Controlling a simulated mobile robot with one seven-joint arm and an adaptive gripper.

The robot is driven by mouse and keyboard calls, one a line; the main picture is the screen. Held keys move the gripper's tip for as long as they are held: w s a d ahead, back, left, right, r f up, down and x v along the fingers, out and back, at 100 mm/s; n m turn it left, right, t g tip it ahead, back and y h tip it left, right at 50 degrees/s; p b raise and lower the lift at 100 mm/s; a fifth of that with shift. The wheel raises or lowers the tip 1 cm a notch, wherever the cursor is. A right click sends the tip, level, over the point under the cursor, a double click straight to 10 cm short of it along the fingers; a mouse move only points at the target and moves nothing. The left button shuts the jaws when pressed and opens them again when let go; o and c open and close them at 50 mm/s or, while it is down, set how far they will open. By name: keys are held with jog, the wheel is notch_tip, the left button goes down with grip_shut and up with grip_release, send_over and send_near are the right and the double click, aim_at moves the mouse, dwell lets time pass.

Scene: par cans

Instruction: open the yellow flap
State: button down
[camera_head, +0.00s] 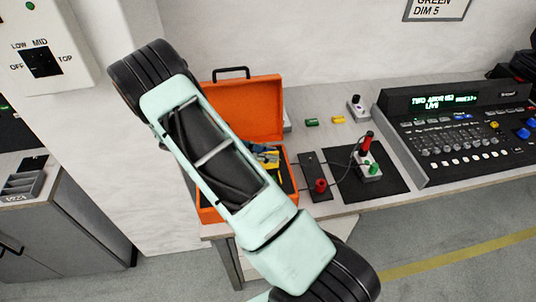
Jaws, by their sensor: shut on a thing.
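No yellow flap can be clearly made out. A small yellow piece (338,119) lies on the grey table near the wall, right of a small green piece (311,122); both are too small to identify. A yellow item (268,158) sits among other things in the open orange case and is partly covered by my arm. My pale green arm link crosses the left and middle of the view. My gripper is not in view, so what it holds cannot be seen.
The orange case (247,108) has its lid raised. Right of it are a black strip with a red knob (321,186), a box with a red-handled lever (367,165) on a dark mat, and a lighting console (450,125). A switch panel (42,60) is upper left.

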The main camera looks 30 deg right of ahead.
jog(key=shift+w, duration=0.3)
jog(key=c, duration=1.9)
grip_release()
jog(key=shift+c, duration=0.2)
jog(key=v, duration=1.2)
